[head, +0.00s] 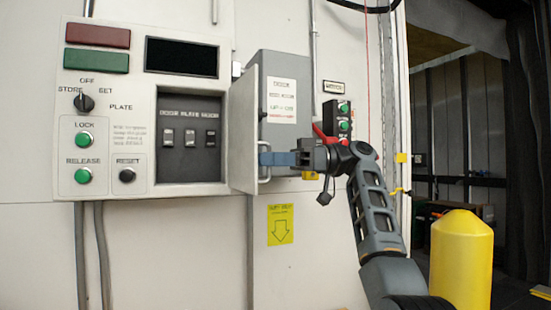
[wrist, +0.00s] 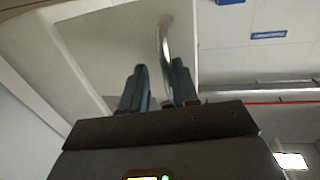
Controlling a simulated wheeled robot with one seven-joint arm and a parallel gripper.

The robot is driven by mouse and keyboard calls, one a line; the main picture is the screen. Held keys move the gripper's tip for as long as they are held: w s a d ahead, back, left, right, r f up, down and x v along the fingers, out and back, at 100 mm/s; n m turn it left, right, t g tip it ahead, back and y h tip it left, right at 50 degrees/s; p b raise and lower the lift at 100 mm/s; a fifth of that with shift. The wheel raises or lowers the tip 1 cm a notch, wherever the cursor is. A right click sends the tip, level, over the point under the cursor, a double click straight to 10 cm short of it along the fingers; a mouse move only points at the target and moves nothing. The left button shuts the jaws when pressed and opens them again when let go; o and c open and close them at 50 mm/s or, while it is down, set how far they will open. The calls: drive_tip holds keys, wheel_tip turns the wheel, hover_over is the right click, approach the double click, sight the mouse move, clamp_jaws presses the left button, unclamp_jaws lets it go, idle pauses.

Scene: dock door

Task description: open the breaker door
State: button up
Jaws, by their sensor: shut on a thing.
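The breaker door (head: 242,125) is a pale panel standing swung out from the control box, at the right side of a dark recess. The recess (head: 190,105) is uncovered and shows several breaker switches (head: 190,137). The door's metal bar handle (head: 267,174) is on its outer face; it also shows in the wrist view (wrist: 164,38). My gripper (head: 268,158) reaches in from the right with its blue-grey fingers shut on the handle. In the wrist view the fingers (wrist: 158,80) stand either side of the bar, near the door's pale face.
A grey cabinet (head: 285,75) is just behind and right of the door. A small button box (head: 338,118) is behind my wrist. A yellow bollard (head: 461,260) stands at lower right, near my arm. Conduits (head: 103,260) run down the wall.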

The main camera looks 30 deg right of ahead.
drive_tip(key=o, duration=0.3)
drive_tip(key=shift+w+f, duration=0.25)
drive_tip(key=shift+f, duration=0.1)
drive_tip(key=shift+o, duration=0.2)
drive_tip(key=shift+s+r, duration=0.15)
drive_tip(key=shift+s, duration=0.05)
drive_tip(key=v, duration=0.8)
drive_tip(key=shift+b, duration=0.35)
